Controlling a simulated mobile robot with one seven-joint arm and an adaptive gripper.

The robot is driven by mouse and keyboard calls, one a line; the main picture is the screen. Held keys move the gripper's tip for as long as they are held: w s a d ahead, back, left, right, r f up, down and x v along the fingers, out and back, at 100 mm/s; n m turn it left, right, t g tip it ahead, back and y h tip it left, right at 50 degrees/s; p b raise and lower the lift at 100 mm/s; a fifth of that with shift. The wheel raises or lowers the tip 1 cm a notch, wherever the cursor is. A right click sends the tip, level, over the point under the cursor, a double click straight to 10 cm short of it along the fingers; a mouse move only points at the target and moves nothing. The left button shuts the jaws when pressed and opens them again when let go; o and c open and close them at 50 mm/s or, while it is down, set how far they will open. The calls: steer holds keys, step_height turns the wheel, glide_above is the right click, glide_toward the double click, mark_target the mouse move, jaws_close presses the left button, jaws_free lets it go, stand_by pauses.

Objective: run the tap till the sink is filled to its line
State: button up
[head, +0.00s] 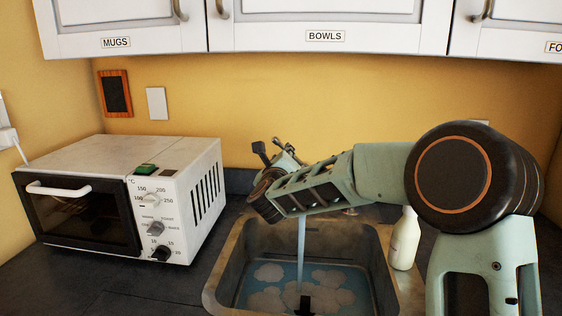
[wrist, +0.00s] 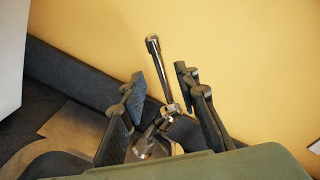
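The steel sink (head: 226,262) holds blue water (head: 318,268) with patches of white foam. A stream of water (head: 301,240) falls into it, so the tap is running. I cannot make out a fill line. The tap is mostly hidden behind my arm in the head view; its metal lever (wrist: 160,70) shows in the wrist view. My gripper (head: 270,150) is above the sink's back edge. In the wrist view its fingers (wrist: 161,82) stand apart on either side of the lever, with gaps visible; I see no grip on it.
A white bottle (head: 405,242) stands at the sink's right edge, close to my arm. Wall cabinets (head: 330,20) hang above. The dark counter (head: 130,292) is clear at front left.

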steer(key=shift+s, duration=2.4)
stand_by(5.6)
